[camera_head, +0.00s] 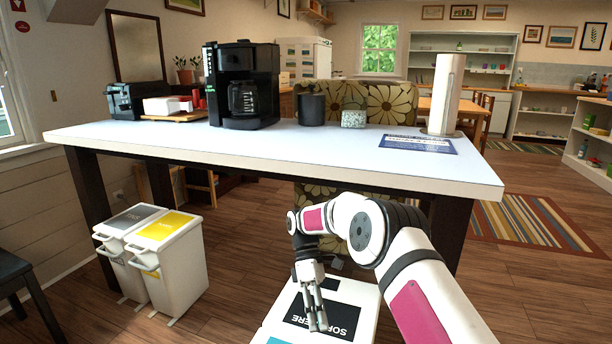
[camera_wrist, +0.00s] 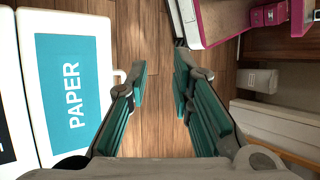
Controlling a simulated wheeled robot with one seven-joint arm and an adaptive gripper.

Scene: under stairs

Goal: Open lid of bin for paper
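The paper bin's lid (camera_wrist: 102,100) is white with a teal label reading PAPER, at the left of the wrist view. It looks flat and shut. A small pale handle (camera_wrist: 119,76) sticks out from its right edge, close to my left finger. In the head view only a corner of the teal label (camera_head: 275,341) shows at the bottom edge. My gripper (camera_wrist: 162,88) is open and empty, pointing down beside the bin's handle side, over bare floor. It also shows in the head view (camera_head: 316,318), in front of a white lid with a black label. Contact with the handle cannot be told.
A neighbouring lid with a black label (camera_head: 322,316) adjoins the paper bin. A white-topped counter (camera_head: 300,146) with a coffee maker (camera_head: 242,85) stands behind. Two more bins, with grey (camera_head: 135,217) and yellow (camera_head: 165,228) labels, stand at left. Wooden floor lies between.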

